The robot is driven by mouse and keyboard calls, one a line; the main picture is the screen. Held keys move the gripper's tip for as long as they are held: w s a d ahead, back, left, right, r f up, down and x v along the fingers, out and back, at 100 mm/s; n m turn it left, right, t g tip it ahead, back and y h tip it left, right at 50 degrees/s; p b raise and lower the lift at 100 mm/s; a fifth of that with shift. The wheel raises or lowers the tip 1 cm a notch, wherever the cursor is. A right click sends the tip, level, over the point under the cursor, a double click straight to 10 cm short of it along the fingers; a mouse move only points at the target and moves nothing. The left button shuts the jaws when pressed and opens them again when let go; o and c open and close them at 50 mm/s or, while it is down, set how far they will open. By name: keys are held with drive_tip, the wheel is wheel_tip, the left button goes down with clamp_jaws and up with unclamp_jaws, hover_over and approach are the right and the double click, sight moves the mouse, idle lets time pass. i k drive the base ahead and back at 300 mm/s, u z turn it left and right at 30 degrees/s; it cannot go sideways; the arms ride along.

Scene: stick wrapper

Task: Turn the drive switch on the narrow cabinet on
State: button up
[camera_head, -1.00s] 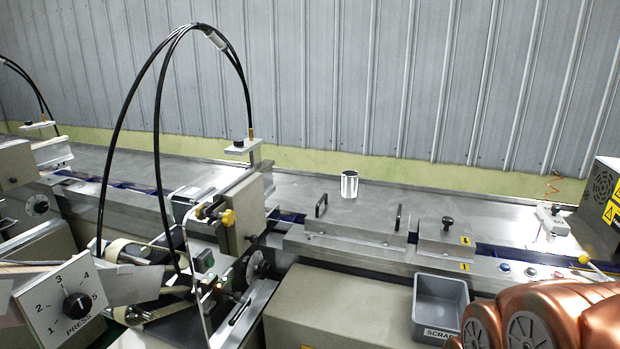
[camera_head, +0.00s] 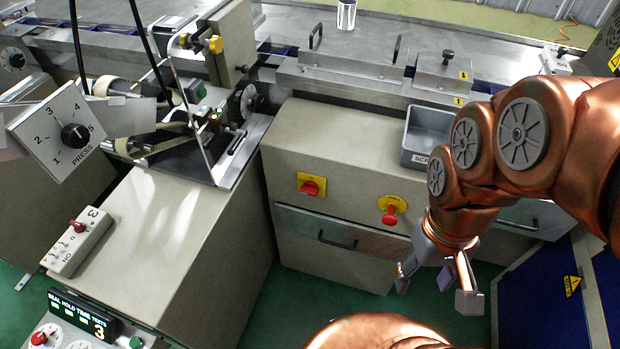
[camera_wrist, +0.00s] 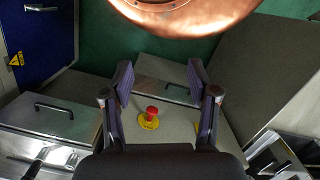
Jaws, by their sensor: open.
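The beige cabinet (camera_head: 345,150) in the middle carries a red rotary switch on a square yellow plate (camera_head: 311,185) at its left. A red knob on a round yellow plate (camera_head: 390,212) is to its right. I cannot read which is labelled drive. My gripper (camera_head: 436,287) is open and empty, pointing down, right of and below the red knob. In the wrist view, the open fingers (camera_wrist: 160,76) frame the red knob on its round plate (camera_wrist: 151,114). A yellow plate edge shows beside the right finger and is mostly hidden.
A drawer with a black handle (camera_head: 337,241) lies below the switches. A grey scrap bin (camera_head: 425,135) sits above on the right. A control box with a red rocker (camera_head: 77,228) and a press dial (camera_head: 74,134) are at left. Green floor is open below.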

sight(310, 188)
drive_tip(key=u, duration=0.4)
drive_tip(key=k, duration=0.55)
drive_tip(key=u, duration=1.9)
